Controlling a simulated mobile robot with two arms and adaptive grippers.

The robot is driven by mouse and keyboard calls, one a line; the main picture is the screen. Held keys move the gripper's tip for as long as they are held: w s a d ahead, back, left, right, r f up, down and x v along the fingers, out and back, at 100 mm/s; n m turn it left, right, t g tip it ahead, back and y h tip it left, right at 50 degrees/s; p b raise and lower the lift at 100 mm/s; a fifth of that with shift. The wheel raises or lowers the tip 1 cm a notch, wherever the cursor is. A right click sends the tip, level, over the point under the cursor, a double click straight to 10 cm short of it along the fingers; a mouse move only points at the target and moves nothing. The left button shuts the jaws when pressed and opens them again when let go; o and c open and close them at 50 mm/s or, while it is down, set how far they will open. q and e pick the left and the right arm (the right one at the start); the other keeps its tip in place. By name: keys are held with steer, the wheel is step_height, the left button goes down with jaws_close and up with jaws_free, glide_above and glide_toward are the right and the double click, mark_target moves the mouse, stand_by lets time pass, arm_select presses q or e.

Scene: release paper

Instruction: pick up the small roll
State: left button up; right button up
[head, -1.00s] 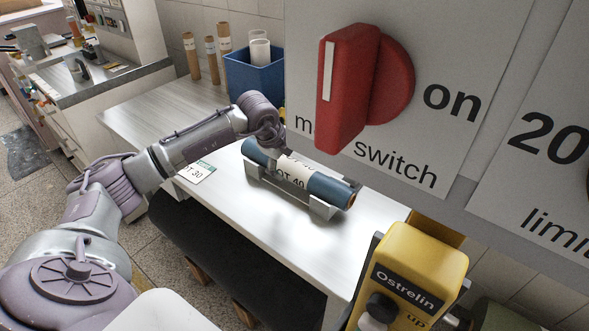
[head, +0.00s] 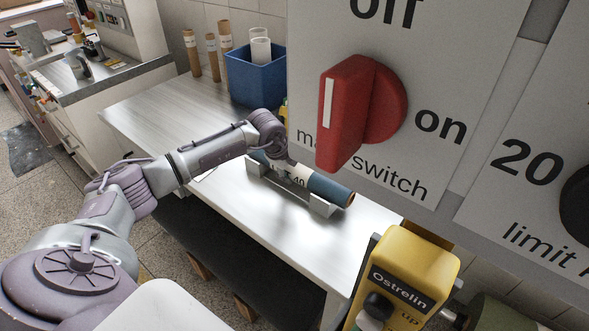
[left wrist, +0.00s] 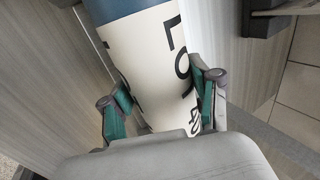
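The small roll (head: 328,187) is a blue roll with a white label, partly reading "40". It lies in a grey metal cradle (head: 322,207) on the white table. My left gripper (head: 284,166) is over the roll's label, and the arm hides the roll's far part. In the left wrist view the roll (left wrist: 150,55) shows its white label with "LOT 40" and a blue band at the top. The fingers of my left gripper (left wrist: 163,100), with green pads, are spread on either side of the roll. No firm grip shows. My right gripper is not in view.
A grey panel with a red main switch (head: 345,110) fills the right foreground. A yellow Ostrelin control box (head: 415,262) stands at lower right. A blue bin (head: 255,80) and brown tubes (head: 212,55) stand at the table's back.

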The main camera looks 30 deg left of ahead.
arm_select(q)
steer(key=shift+r, duration=0.1)
jaws_close()
step_height(320, 180, up, 10)
steer(key=shift+b, duration=0.95)
